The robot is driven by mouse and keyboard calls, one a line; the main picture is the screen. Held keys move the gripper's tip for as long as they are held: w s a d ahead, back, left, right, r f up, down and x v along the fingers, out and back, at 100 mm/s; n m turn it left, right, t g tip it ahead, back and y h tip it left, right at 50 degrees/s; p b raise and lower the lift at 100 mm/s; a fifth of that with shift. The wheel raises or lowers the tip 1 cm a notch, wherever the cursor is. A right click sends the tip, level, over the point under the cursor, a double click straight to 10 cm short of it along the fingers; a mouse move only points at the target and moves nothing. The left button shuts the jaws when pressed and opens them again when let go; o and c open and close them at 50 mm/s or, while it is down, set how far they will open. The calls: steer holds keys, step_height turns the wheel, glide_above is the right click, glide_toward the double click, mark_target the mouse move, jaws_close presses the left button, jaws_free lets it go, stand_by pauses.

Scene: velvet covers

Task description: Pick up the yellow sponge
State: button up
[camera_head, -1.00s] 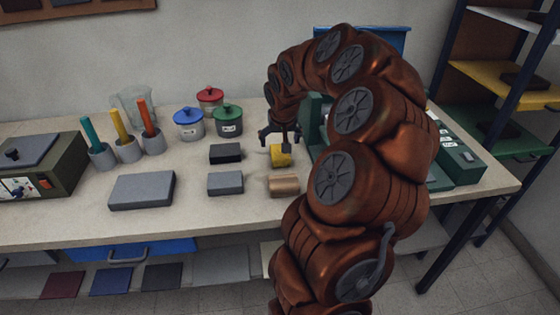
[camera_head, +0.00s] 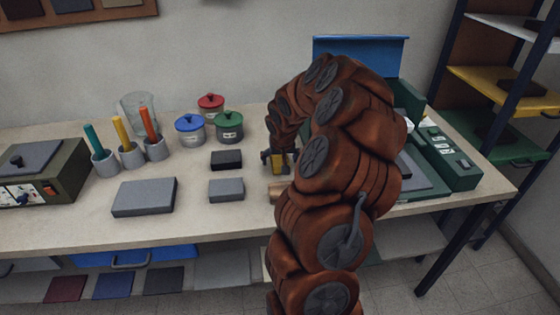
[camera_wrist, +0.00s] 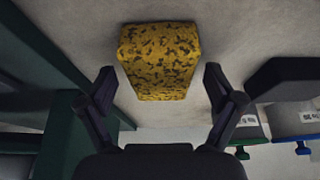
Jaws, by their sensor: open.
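The yellow sponge (camera_wrist: 160,62) is a mottled yellow block with dark specks. In the wrist view it lies on the bench top, centred ahead of my gripper (camera_wrist: 158,92). The two dark fingers are spread apart, one on each side of the sponge's near end, with a gap visible on both sides. In the head view my gripper (camera_head: 278,165) is low over the bench at the sponge (camera_head: 266,158), which is mostly hidden by my gripper and arm. I cannot tell from the head view how far the fingers reach around it.
A black block (camera_head: 226,159) and a grey block (camera_head: 226,189) lie left of my gripper. A tan cylinder (camera_head: 275,193) lies in front, partly hidden by my arm. Lidded pots (camera_head: 229,126) stand behind. A green case (camera_head: 450,160) stands on the right.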

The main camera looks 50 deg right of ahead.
mark_target(280, 158)
steer(key=shift+c, duration=0.2)
steer(key=c, duration=1)
step_height(280, 158, up, 10)
steer(key=shift+b, duration=1)
